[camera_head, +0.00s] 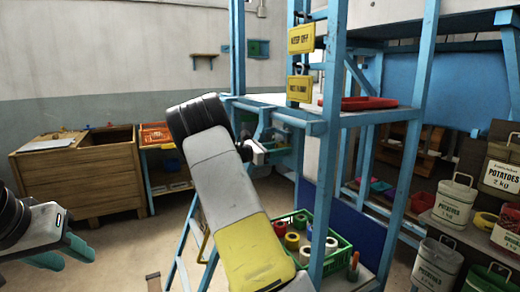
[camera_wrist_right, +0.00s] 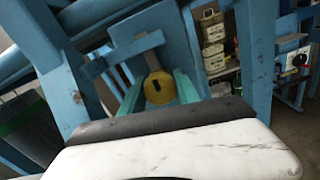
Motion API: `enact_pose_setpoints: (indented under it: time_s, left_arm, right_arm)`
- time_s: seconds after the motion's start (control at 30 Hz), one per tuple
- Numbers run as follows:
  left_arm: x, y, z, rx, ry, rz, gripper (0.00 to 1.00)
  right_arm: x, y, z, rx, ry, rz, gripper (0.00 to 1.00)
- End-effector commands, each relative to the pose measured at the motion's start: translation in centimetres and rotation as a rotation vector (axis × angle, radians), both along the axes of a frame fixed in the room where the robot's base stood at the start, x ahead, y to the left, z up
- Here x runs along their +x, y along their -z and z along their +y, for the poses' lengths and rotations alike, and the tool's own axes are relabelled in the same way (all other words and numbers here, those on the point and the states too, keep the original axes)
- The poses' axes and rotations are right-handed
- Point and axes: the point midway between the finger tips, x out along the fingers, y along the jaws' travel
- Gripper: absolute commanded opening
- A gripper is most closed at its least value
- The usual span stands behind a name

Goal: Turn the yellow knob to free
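The yellow knob (camera_wrist_right: 160,88) shows in the right wrist view, round with a dark slot-like mark, in front of a blue panel. My right gripper (camera_wrist_right: 158,90) has its two teal fingers apart, one on each side of the knob. A narrow gap seems to show between knob and fingers, so I see no firm grip. In the head view my right arm crosses the middle; its fingers and the knob cannot be made out there. My left gripper (camera_head: 76,260) is at the lower left of the head view, with its teal fingers apart and empty.
A blue frame (camera_head: 334,110) with hanging yellow tags (camera_head: 301,39) stands close to my right arm. A green crate (camera_head: 342,245) of coloured rolls sits below. Potato tins (camera_head: 455,203) stand at the right. A wooden cabinet (camera_head: 85,180) is at the back left, with open floor before it.

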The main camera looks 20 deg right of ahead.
Motion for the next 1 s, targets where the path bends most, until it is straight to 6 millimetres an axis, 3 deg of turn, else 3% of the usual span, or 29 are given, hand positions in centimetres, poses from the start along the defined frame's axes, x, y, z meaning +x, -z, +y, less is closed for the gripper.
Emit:
enact_pose_setpoints:
  time_s: [0.03,0.17,0.57,1.0]
  left_arm:
    - [0.0,0.0,0.0,0.0,0.0,0.0,0.36]
    - [0.0,0.0,0.0,0.0,0.0,0.0,0.36]
    - [0.0,0.0,0.0,0.0,0.0,0.0,0.36]
    - [0.0,0.0,0.0,0.0,0.0,0.0,0.36]
  right_arm:
    - [0.0,0.0,0.01,0.0,0.0,0.0,0.26]
    - [0.0,0.01,0.02,0.0,0.0,0.0,0.01]
    - [0.01,0.02,0.03,0.007,0.0,-0.072,0.0]
    - [0.04,0.02,0.08,0.035,-0.001,-0.43,0.0]
